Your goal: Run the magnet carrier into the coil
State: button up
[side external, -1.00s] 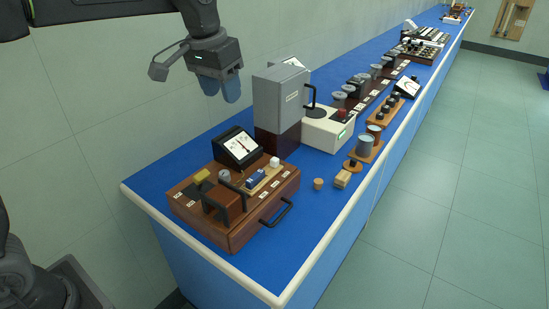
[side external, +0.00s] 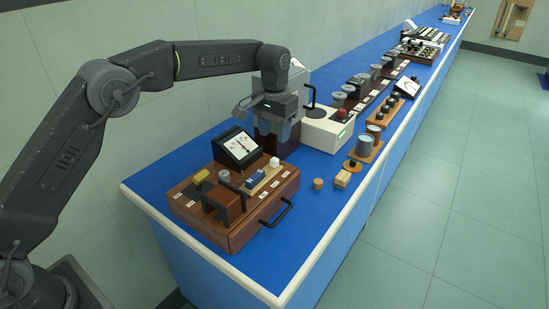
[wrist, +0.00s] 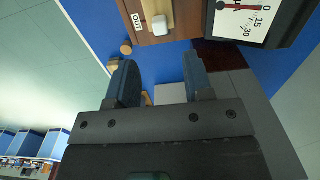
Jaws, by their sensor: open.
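The magnet carrier (side external: 268,175) is a pale wooden strip with a blue block (side external: 255,180) and a white knob (side external: 274,162), on top of a brown wooden case (side external: 245,228). The brown coil block (side external: 228,200) with dark frames stands left of it, apart from the blue block. In the wrist view the white knob (wrist: 160,25) is at the top, near an "OUT" label (wrist: 137,20). My gripper (wrist: 161,78) is open and empty. In the side view my gripper (side external: 275,138) hangs above and behind the knob end, apart from it. The coil is outside the wrist view.
A black-framed dial meter (side external: 238,148) stands behind the carrier. A grey cabinet (side external: 299,92) is partly hidden behind my gripper. A white box (side external: 328,132) with a red button stands right of it. A cork (side external: 318,184) and wooden block (side external: 342,179) lie near the bench's front edge.

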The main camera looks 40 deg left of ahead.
aim_at(274, 159)
notch_tip(274, 159, down, 8)
jog(key=shift+f, duration=0.25)
jog(key=shift+c, duration=0.5)
grip_shut()
